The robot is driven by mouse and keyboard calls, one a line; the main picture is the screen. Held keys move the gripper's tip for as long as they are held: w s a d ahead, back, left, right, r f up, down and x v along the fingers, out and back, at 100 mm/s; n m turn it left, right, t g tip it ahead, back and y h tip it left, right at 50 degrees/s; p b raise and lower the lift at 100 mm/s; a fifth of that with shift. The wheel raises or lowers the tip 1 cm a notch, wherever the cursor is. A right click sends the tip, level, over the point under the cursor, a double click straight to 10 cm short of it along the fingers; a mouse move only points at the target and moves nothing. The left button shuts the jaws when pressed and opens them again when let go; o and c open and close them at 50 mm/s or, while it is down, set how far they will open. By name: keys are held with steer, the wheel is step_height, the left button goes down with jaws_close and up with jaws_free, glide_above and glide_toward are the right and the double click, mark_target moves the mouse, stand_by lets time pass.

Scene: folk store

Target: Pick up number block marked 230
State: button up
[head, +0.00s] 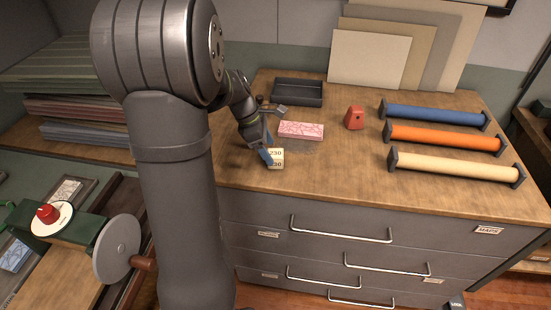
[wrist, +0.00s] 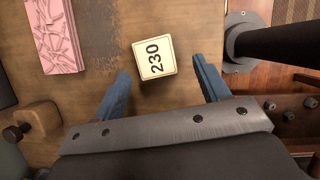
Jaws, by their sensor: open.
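The number block (wrist: 154,59) is a small cream cube with 230 printed on its top face, standing on the wooden counter. In the wrist view it lies between and just beyond the two blue fingertips of my gripper (wrist: 163,78), which are apart with nothing between them. In the head view the block (head: 277,157) is near the counter's front left, with 230 on its top and front faces. My gripper (head: 268,156) is right beside it on the left, partly overlapping it in this view. I cannot tell whether a finger touches the block.
A pink patterned block (head: 301,130) lies behind the number block. A dark tray (head: 298,92) and a red object (head: 354,118) stand farther back. Blue (head: 434,114), orange (head: 445,137) and cream (head: 455,166) rolls lie at right. The counter between is clear.

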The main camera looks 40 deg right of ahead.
mark_target(274, 153)
steer(key=x, duration=0.4)
steer(key=shift+d+f, duration=0.25)
steer(key=shift+d, duration=0.25)
steer(key=c, duration=1)
steer(key=shift+c, duration=0.3)
steer(key=shift+r, duration=0.15)
